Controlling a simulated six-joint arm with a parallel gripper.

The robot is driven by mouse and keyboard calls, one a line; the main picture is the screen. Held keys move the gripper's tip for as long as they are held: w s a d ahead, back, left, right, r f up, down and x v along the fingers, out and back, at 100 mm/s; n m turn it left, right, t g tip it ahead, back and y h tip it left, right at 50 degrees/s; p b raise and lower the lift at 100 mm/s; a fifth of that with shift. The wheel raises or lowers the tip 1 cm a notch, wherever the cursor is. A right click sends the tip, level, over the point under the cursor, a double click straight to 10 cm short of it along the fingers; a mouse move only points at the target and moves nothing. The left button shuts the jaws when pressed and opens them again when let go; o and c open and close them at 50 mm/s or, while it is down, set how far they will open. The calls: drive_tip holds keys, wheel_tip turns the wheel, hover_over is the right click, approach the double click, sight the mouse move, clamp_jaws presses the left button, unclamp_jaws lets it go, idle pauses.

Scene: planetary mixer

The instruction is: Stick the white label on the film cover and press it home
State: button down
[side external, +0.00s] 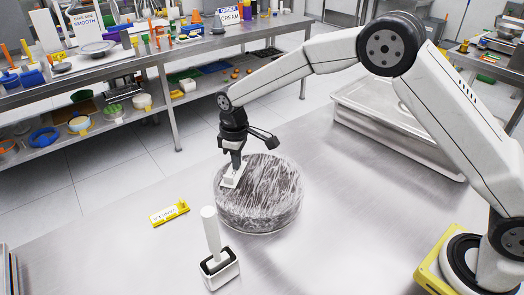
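The film cover (258,205) is a round, low drum with a wrinkled, streaky grey-and-white film over its top. It stands on the steel table. The white label (229,180) is a small pale piece at the left rear edge of the cover's top. My gripper (236,164) points down over that edge, its dark fingers close together and shut on the label. Whether the label lies flat against the film cannot be told at this size.
A yellow holder with a lettered white strip (170,213) lies left of the cover. A white-handled tool stands in a white holder (220,268) in front. A lidded steel pan (395,130) is at the back right. A cluttered shelf bench (150,60) stands behind.

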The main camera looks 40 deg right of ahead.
drive_tip(key=shift+d+f, duration=0.1)
drive_tip(key=shift+d, duration=0.05)
drive_tip(key=shift+w+d, duration=0.65)
drive_tip(key=shift+d, duration=0.15)
drive_tip(key=shift+s+a, duration=0.1)
drive_tip(key=shift+a, duration=0.05)
idle(0.4)
drive_tip(key=shift+s+a+f, duration=0.1)
drive_tip(key=shift+s+a, duration=0.55)
drive_tip(key=shift+a, duration=0.15)
drive_tip(key=shift+s+a, duration=0.1)
drive_tip(key=shift+s+a, duration=0.2)
drive_tip(key=shift+a, duration=0.05)
drive_tip(key=shift+s+a, duration=0.4)
drive_tip(key=shift+a, duration=0.1)
